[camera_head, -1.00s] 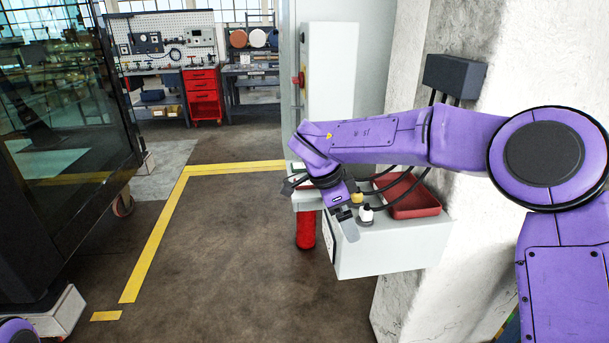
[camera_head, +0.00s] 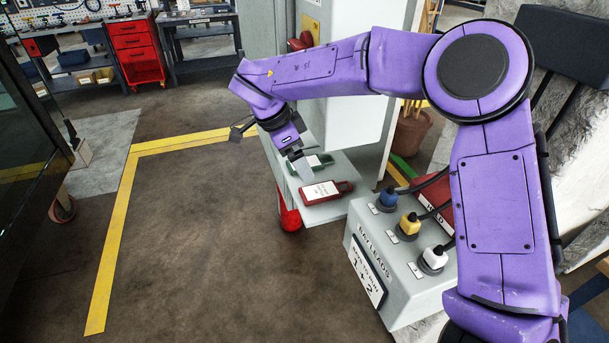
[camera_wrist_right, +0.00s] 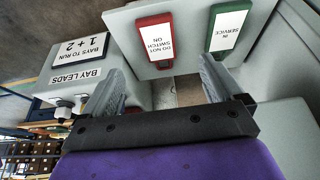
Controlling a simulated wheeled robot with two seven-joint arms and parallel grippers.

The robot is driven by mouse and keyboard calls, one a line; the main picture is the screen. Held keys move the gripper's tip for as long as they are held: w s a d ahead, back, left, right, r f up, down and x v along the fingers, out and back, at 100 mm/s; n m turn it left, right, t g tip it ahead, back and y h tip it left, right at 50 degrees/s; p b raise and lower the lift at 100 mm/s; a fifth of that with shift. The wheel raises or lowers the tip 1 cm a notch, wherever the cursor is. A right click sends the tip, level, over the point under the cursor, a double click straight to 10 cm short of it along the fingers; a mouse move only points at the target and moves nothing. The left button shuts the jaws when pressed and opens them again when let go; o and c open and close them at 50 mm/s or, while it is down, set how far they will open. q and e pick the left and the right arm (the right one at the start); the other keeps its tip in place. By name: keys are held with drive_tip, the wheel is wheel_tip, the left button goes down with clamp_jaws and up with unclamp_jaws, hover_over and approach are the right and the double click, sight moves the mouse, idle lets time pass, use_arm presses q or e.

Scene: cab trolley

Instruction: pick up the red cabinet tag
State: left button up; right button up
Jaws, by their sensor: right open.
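The red cabinet tag (camera_head: 327,191), with a white label, lies on a grey shelf (camera_head: 330,211) at the cabinet's foot. It also shows in the right wrist view (camera_wrist_right: 155,45), where its label reads "DO NOT SWITCH ON". A green tag (camera_head: 312,163) lies beside it, and its label reads "IN SERVICE" in the right wrist view (camera_wrist_right: 229,29). My right gripper (camera_head: 298,160) is open and empty above the shelf, close to both tags. In the wrist view its fingers (camera_wrist_right: 161,65) are spread, with the red tag ahead between them. My left gripper is out of view.
A grey box marked "BAY LEADS" (camera_head: 361,229) stands right of the shelf, with blue, yellow and white plugs (camera_head: 433,259) on top. The grey cabinet (camera_head: 350,125) rises behind my right arm. A red cylinder (camera_head: 290,220) is under the shelf. Floor on the left is clear.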

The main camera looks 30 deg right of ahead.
sight(314, 192)
drive_tip(key=x, duration=0.6)
drive_tip(key=p+x, duration=0.1)
drive_tip(key=x, duration=0.3)
drive_tip(key=shift+s+a+f, duration=0.1)
drive_tip(key=shift+a+f, duration=0.15)
drive_tip(key=shift+a, duration=0.1)
drive_tip(key=c, duration=1.1)
